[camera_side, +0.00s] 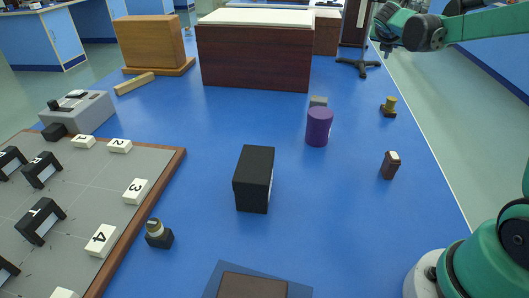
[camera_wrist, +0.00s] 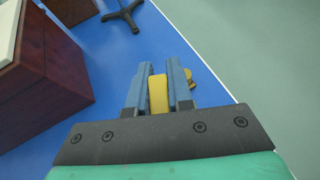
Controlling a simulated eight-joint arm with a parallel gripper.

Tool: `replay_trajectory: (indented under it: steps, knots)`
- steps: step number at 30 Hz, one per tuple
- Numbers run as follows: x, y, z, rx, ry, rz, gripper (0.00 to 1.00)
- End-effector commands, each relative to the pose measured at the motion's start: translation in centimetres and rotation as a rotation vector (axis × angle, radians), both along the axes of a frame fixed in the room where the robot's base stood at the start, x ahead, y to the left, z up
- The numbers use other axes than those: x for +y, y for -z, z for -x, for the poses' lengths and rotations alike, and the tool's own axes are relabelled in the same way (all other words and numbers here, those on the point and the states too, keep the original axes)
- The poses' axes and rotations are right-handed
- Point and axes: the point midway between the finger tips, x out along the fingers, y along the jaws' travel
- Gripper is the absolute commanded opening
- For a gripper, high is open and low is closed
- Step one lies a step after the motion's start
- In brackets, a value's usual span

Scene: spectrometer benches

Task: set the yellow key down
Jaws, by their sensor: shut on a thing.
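My gripper (camera_wrist: 159,76) is shut on the yellow key (camera_wrist: 158,95), which sits between its two blue fingers in the wrist view. The key is above the blue table, near its right edge. In the side view my arm reaches in from the upper right, and the key in the jaws cannot be made out there. A small yellow piece (camera_wrist: 191,76) shows past the right finger; I cannot tell whether it is part of the key.
A purple cylinder (camera_side: 319,127), a small dark block (camera_side: 390,165) and a black block (camera_side: 254,178) stand nearby. A dark wooden box (camera_side: 254,58) and a black stand (camera_side: 358,67) are farther back. Bare blue table lies between.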

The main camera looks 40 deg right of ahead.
Motion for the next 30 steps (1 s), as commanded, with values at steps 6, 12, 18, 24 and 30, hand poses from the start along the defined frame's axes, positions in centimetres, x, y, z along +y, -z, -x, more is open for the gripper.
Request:
replay_trajectory:
  steps: [6,12,18,24,30]
  knots:
    - [-0.2,4.4,0.1,0.0,0.008,0.0,0.0]
    - [-0.2,9.9,0.1,0.0,0.007,0.0,0.0]
    - [-0.1,14.3,0.1,0.0,0.005,0.0,0.0]
    - [-0.1,16.1,0.1,0.0,0.005,0.0,0.0]
    - [-0.2,18.2,0.1,0.0,0.005,0.0,0.0]
